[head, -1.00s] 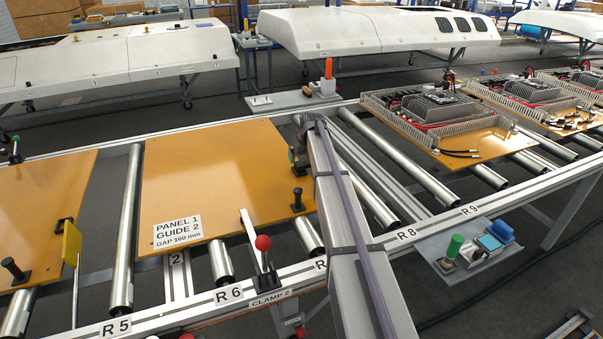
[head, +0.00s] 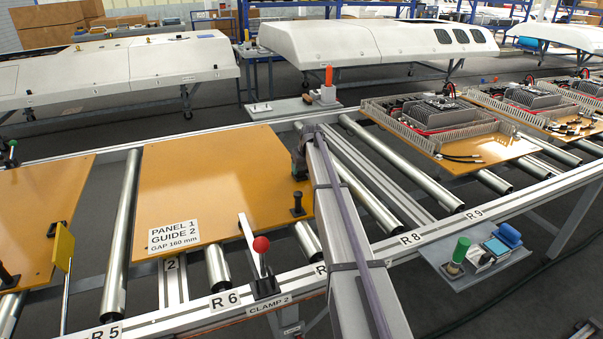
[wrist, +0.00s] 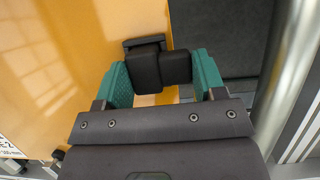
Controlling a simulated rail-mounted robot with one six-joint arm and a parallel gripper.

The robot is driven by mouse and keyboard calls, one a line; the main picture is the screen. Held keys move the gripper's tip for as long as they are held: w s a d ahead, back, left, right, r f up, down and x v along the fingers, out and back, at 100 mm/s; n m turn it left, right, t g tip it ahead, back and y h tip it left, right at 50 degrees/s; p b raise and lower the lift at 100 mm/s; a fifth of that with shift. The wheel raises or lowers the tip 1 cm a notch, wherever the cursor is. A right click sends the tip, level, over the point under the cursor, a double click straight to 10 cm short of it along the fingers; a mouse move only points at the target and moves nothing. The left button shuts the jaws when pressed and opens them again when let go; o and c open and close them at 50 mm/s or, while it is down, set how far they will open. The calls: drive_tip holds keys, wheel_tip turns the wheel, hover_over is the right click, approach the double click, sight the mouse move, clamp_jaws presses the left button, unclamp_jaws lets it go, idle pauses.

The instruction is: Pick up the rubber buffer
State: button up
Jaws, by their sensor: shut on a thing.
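The rubber buffer (wrist: 176,68) shows in the wrist view as a black block between the teal fingers of my gripper (wrist: 160,66). A second black block with a flat plate behind it (wrist: 144,68) sits directly beside it, and I cannot tell if the two are one piece. The fingers press on the outer sides of this black pair, at the edge of the orange panel (wrist: 95,25). In the head view my gripper (head: 299,158) is at the panel's right edge, partly hidden by my arm. The buffer cannot be made out there.
A black post (head: 297,204) stands on the panel's near right corner. The red-knobbed clamp (head: 261,262) is on the front rail. Metal rollers (head: 400,170) lie to the right. A grey side tray (head: 474,266) holds a green cylinder and blue items.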

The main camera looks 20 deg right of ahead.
wheel_tip(320, 180, up, 10)
drive_tip(key=p, duration=1)
wheel_tip(320, 180, up, 4)
drive_tip(key=p, duration=0.5)
hover_over(304, 168)
drive_tip(key=shift+a+r, duration=0.1)
drive_tip(key=shift+r, duration=0.1)
drive_tip(key=shift+b, duration=0.3)
